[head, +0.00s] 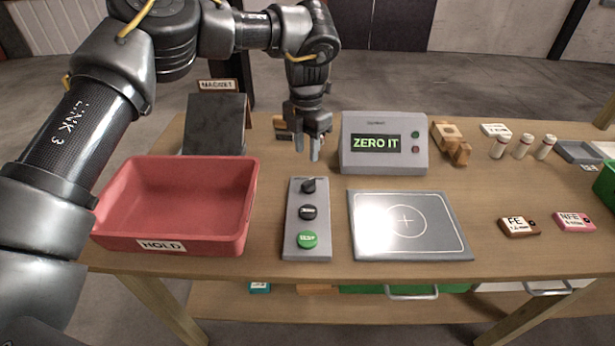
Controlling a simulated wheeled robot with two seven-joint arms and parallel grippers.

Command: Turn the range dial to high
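A grey control box (294,220) lies on the table in front of me. It carries a black knob (308,186) at its far end, a second dark round knob (307,212) in the middle and a green button (308,239) at the near end. I cannot read which one is the range dial or where its pointer stands. My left gripper (307,150) hangs pointing down, just beyond and above the far knob, with its two fingers apart and nothing between them. My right gripper does not show.
A red bin (247,215) marked HOLD stands left of the box. A flat plate (440,245) lies to its right. Behind are a display unit (415,155) reading "ZERO IT" and a dark magnet stand (215,125). Blocks and small cylinders stand farther right.

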